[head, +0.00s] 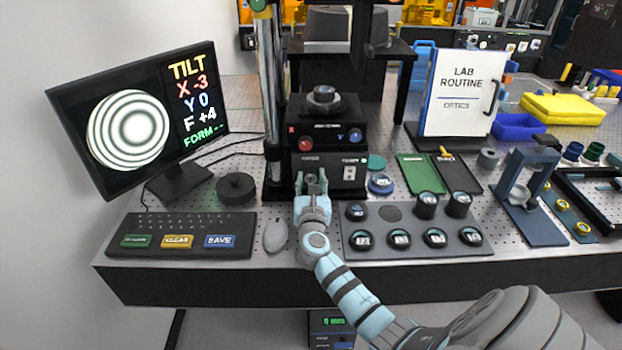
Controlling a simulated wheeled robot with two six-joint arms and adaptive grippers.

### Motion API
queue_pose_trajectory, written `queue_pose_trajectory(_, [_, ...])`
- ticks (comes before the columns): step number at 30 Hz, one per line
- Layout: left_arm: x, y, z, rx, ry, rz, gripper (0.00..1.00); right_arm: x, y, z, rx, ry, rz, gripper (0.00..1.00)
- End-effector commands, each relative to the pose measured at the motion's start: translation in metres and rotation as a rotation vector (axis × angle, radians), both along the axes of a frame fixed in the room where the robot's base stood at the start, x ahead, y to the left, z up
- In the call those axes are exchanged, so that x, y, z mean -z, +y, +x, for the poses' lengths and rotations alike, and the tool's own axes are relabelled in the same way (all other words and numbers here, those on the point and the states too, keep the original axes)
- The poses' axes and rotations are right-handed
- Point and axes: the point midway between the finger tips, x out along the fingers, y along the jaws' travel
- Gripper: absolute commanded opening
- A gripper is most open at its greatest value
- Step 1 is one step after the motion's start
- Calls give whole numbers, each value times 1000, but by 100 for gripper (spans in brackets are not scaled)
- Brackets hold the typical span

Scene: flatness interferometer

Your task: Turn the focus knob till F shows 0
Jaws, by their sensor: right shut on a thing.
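The monitor (130,120) at the left shows ring fringes and the text TILT, X -3, Y 0, F +4 and FORM with dashes. The black interferometer (328,128) stands at the centre, with a red knob (305,145) and a blue knob (355,136) on its upper front. My right gripper (311,181) is at the lower left of the instrument's front, shut on the focus knob there. The fingers hide most of that knob. My left gripper is not in view.
A grey tray (380,241) with several round optics lies right of my right arm. A keyboard (180,222) and a mouse (275,235) lie to its left. A round black disc (236,188) sits by the monitor. A white LAB ROUTINE sign (460,92) stands behind.

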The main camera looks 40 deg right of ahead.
Motion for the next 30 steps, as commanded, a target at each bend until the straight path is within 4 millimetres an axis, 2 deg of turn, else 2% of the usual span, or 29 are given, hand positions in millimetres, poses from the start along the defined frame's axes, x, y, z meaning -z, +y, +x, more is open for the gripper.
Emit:
queue_pose_trajectory(15, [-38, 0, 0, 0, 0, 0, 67, -2, 2, 1, 0, 282, -362, 6])
queue_pose_trajectory(30, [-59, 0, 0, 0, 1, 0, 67, 1, 3, 1, -1, 502, -654, 6])
